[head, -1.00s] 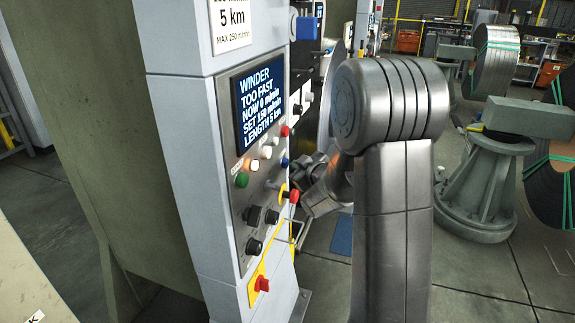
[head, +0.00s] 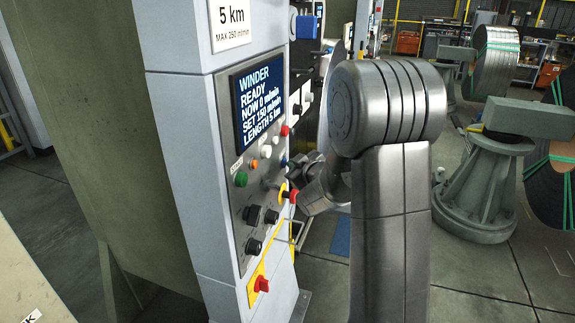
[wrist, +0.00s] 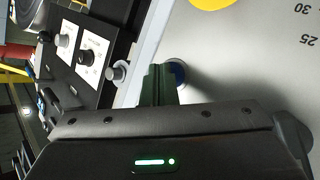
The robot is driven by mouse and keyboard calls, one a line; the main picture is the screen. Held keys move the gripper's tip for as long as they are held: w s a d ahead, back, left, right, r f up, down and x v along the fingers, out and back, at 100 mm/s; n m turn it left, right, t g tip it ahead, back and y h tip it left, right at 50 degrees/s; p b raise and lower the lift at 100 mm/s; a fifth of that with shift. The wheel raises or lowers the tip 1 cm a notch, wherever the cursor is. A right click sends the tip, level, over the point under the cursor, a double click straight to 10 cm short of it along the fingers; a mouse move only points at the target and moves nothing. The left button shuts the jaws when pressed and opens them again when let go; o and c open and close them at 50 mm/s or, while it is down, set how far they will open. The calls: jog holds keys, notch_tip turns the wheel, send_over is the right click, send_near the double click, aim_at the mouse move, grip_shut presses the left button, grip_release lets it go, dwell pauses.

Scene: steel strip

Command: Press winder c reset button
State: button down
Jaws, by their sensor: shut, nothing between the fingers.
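The winder control panel (head: 236,205) stands left of my arm in the head view. Its screen (head: 258,100) reads WINDER READY, NOW 0 m/min, SET 150 m/min, LENGTH 5 km. A small blue button (head: 284,162) shows at the panel's right edge, close to my wrist. In the wrist view my gripper (wrist: 159,70) is shut and empty, with its fingertips at the panel face. A blue button in a grey ring (wrist: 180,74) is just beside the tips and partly hidden by them. I cannot tell whether they touch it.
Near the blue button are a red emergency stop on a yellow collar (head: 292,196), a green button (head: 240,179) and black knobs (head: 252,214). A red rotary switch (head: 261,284) is lower down. A coil stand (head: 480,190) is at the right.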

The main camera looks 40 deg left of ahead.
dwell(0.4)
jog(key=shift+w+d, duration=0.25)
jog(key=shift+d, duration=0.65)
jog(key=d, duration=0.1)
jog(key=w+d+p, duration=0.1)
jog(key=d, duration=0.3)
jog(key=shift+w, duration=0.3)
jog(key=shift+a, duration=0.15)
jog(key=shift+w+d+p, duration=0.3)
jog(key=shift+d+p, duration=0.35)
jog(key=shift+d, duration=0.35)
jog(key=shift+w+d+p, duration=0.3)
jog(key=shift+d+p, duration=0.35)
jog(key=shift+d, duration=0.3)
